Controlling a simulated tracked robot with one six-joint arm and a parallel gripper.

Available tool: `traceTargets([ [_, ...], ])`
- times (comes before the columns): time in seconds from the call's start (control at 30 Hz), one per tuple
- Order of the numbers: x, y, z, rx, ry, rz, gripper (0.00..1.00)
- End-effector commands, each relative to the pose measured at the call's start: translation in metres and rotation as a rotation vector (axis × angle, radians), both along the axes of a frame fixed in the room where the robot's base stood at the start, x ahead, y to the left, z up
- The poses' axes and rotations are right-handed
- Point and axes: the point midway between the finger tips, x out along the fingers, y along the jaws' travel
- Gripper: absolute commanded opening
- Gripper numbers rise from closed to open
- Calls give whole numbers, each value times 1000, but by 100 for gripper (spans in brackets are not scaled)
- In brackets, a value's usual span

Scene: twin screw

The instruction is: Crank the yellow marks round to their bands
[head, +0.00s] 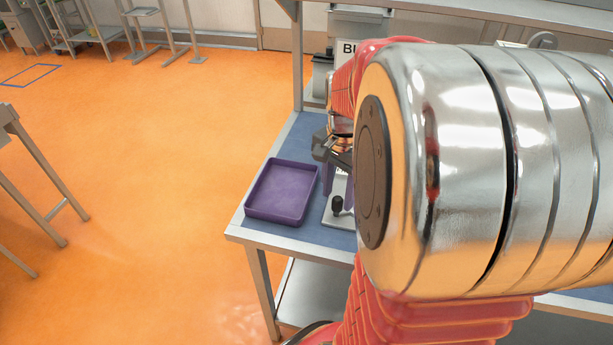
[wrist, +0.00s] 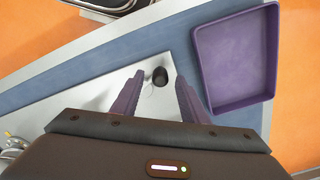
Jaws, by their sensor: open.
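A crank with a black knob (head: 337,205) stands on a white plate (head: 343,220) near the front edge of the blue bench. The knob (wrist: 160,76) also shows in the wrist view, on the pale plate (wrist: 80,100). My gripper (head: 337,184) is open, with purple fingers pointing down towards the plate. In the wrist view the knob appears just beyond and between the fingertips of my gripper (wrist: 158,84); I cannot tell the height gap. Nothing is held. No yellow marks or bands can be made out; my arm hides much of the fixture in the head view.
A shallow purple tray (head: 283,192) lies on the blue bench (head: 300,135) left of the plate; the wrist view shows this tray (wrist: 237,57) at right, empty. A bench upright (head: 298,55) rises behind. Open orange floor (head: 130,140) lies to the left.

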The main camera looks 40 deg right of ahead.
Motion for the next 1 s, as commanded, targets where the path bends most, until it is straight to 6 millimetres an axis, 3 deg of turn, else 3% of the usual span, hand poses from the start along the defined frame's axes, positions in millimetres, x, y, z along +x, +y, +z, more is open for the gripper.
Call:
traceTargets([
  [0.1, -1, 1, -18, 2, 3, 0, 40],
  [0.3, 0, 0, -37, 1, 1, 0, 40],
  [0.67, 0, 0, -40, 0, 0, 0, 40],
  [1.0, 0, 0, -40, 0, 0, 0, 16],
])
